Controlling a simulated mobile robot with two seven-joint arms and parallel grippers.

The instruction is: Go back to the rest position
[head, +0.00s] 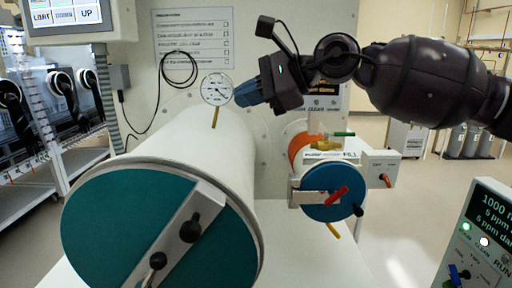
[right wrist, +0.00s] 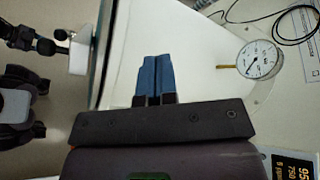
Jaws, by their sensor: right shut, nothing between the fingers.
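My right gripper (head: 246,92) comes in from the right in the head view. It is in the air above the large white antechamber cylinder (head: 180,150), with its tip by the round pressure gauge (head: 217,89). In the right wrist view its blue fingers (right wrist: 158,76) are pressed together with nothing between them. The white surface of the cylinder (right wrist: 205,75) lies behind the fingers there, and the gauge (right wrist: 260,59) is to their right. From these views I cannot tell whether the fingers touch anything. My left gripper does not show.
The large cylinder has a teal door (head: 120,230) with a latch bar. A smaller chamber with a blue door (head: 333,192) and red handle sits below my right arm. A control panel (head: 480,240) stands at lower right. Open floor (head: 410,200) shows behind it.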

